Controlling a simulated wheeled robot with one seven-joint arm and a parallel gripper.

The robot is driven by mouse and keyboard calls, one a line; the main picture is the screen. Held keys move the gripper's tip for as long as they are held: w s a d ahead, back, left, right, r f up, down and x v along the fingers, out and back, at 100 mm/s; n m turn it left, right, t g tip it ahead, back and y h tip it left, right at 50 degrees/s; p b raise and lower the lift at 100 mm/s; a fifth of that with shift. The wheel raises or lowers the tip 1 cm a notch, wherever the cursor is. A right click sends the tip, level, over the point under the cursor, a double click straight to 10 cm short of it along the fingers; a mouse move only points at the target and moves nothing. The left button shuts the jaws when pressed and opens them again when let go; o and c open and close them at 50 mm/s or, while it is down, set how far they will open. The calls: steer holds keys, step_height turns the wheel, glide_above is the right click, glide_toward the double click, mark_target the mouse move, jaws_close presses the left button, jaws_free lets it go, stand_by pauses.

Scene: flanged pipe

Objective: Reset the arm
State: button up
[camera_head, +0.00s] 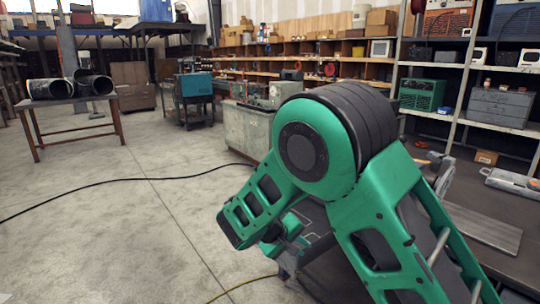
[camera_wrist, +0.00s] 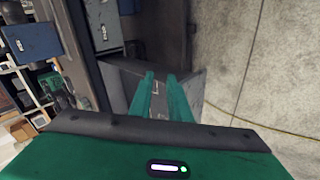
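My green arm fills the right half of the head view, bent at a large dark joint, with its front link running down to the left. I cannot make out my fingertips in that view. In the wrist view my gripper (camera_wrist: 161,77) shows two green fingers side by side with a gap between them. Nothing is held in the gap. Beyond the fingertips is a grey panel or cart surface (camera_wrist: 190,88), apart from them as far as I can tell.
Dark pipes (camera_head: 50,89) lie on a table (camera_head: 70,103) at the far left. Shelves (camera_head: 462,68) with boxes and equipment stand at the right. A grey work surface (camera_head: 485,228) lies beside my arm. The concrete floor at left is open, crossed by a black cable (camera_head: 100,182).

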steer(key=s+d+r+m+g+y, duration=0.1)
steer(key=s+d+r+m+y, duration=0.15)
steer(key=s+d+r, duration=0.5)
steer(key=s+d+r+m+g+y, duration=0.1)
steer(key=s+d+r+m+y, duration=0.3)
steer(key=d, duration=0.7)
steer(key=s+d+m+g, duration=0.1)
steer(key=s+d, duration=0.3)
steer(key=s, duration=0.5)
steer(key=s+d+r+m+g, duration=0.1)
steer(key=s+d, duration=0.3)
steer(key=s, duration=0.5)
steer(key=s+d+m+g, duration=0.1)
steer(key=s+d+m, duration=0.2)
steer(key=s, duration=0.6)
steer(key=shift+s+d+r+g, duration=0.3)
steer(key=shift+s+d+g, duration=0.1)
steer(key=shift+d, duration=0.5)
steer(key=shift+w, duration=0.2)
steer(key=shift+w+f, duration=0.25)
steer(key=shift+w, duration=0.25)
